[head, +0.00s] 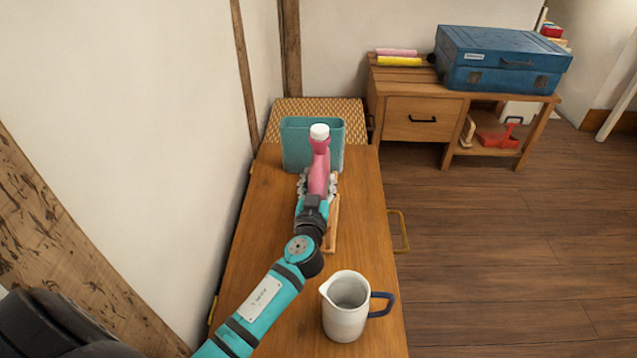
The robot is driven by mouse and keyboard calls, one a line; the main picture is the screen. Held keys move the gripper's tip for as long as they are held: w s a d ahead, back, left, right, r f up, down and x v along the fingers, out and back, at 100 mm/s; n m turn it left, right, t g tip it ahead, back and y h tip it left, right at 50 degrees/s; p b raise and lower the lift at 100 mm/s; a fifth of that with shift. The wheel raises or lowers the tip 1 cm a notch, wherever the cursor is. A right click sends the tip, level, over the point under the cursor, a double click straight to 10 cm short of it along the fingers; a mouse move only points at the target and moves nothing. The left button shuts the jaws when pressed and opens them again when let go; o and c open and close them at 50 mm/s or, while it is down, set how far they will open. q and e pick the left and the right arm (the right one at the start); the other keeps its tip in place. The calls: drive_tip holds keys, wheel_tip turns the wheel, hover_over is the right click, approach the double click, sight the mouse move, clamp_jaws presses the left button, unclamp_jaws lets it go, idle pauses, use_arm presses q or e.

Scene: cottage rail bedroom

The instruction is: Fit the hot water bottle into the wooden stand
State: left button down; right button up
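The pink hot water bottle (319,165) has a white cap and stands roughly upright, cap up, near the far end of the wooden cabinet top. My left gripper (318,182) has its grey fingers on either side of the bottle's body and appears shut on it. The wooden stand (333,225) is a light wood piece, mostly hidden behind my gripper and wrist; its right edge shows. I cannot tell whether the bottle's lower end is inside the stand or above it. My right gripper is not in view.
A teal bin (296,148) stands just behind the bottle. A white jug (346,312) with a blue handle stands near the front, right of my forearm. The wall runs along the left of the cabinet top (365,215). A desk (412,105) bears a blue case (500,55).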

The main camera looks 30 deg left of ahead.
use_arm(q)
drive_tip(key=shift+r, duration=0.15)
drive_tip(key=shift+f, duration=0.2)
drive_tip(key=c, duration=0.7)
unclamp_jaws()
